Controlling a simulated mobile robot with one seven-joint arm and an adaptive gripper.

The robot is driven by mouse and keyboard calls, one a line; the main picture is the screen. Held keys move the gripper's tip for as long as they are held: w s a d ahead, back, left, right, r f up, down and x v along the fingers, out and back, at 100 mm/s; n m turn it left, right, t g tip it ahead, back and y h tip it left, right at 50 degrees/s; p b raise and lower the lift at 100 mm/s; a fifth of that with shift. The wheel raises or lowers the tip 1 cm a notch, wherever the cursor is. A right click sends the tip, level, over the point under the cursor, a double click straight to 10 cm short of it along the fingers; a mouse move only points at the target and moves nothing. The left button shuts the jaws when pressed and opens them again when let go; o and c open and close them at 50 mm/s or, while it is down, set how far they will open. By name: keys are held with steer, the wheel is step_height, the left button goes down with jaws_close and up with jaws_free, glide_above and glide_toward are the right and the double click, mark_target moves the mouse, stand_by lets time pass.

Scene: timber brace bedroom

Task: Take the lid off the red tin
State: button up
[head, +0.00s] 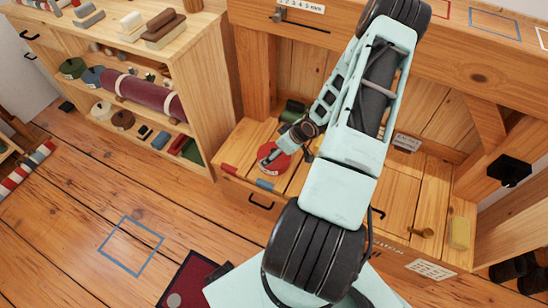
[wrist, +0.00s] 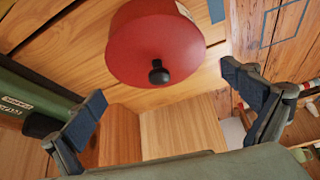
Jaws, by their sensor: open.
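The red tin (head: 272,158) stands on the low wooden bench, partly covered by my gripper in the head view. In the wrist view the red tin (wrist: 150,35) shows its round red lid with a black knob (wrist: 158,74); the lid appears to be on it. My gripper (wrist: 164,86) is open and empty, its two dark-padded fingers spread to either side below the knob in the picture, apart from it. In the head view my gripper (head: 290,143) is close beside the tin, its fingers hard to make out.
A green labelled object (wrist: 22,100) lies close to the left finger in the wrist view. A small red item (head: 229,169) and a blue item (head: 265,184) lie at the bench's front edge. A shelf unit (head: 212,100) stands left; open floor lies in front.

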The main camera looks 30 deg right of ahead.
steer(key=shift+w+a+f, duration=0.1)
steer(key=shift+w+f, duration=0.2)
steer(key=shift+f, duration=0.3)
steer(key=shift+c, duration=0.4)
steer(key=c, duration=1.8)
steer(key=shift+s, duration=0.15)
jaws_close()
